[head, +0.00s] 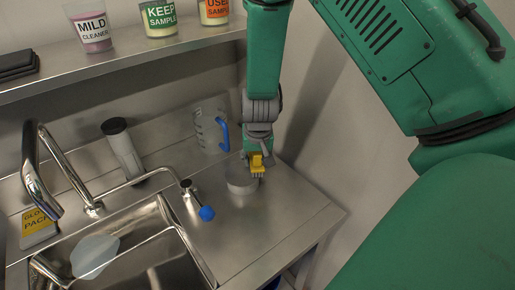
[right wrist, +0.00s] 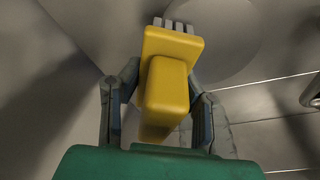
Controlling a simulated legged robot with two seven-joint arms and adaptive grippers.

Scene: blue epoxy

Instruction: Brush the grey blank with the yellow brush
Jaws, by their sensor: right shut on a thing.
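The yellow brush (head: 257,164) is held in my right gripper (head: 258,152), bristles pointing down. In the right wrist view the brush (right wrist: 167,85) sits between both fingers of the right gripper (right wrist: 163,100), its grey bristles at the far end. The grey blank (head: 240,186) is a short round disc on the steel counter. The brush is at the blank's upper right side; I cannot tell whether the bristles touch it. In the right wrist view the blank (right wrist: 230,45) is a pale round shape beside the bristles. My left gripper is not in view.
A clear jug with a blue handle (head: 221,133) stands behind the blank. A shelf (head: 130,58) with labelled cups runs above. A wall closes the right side; the counter before the blank is clear.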

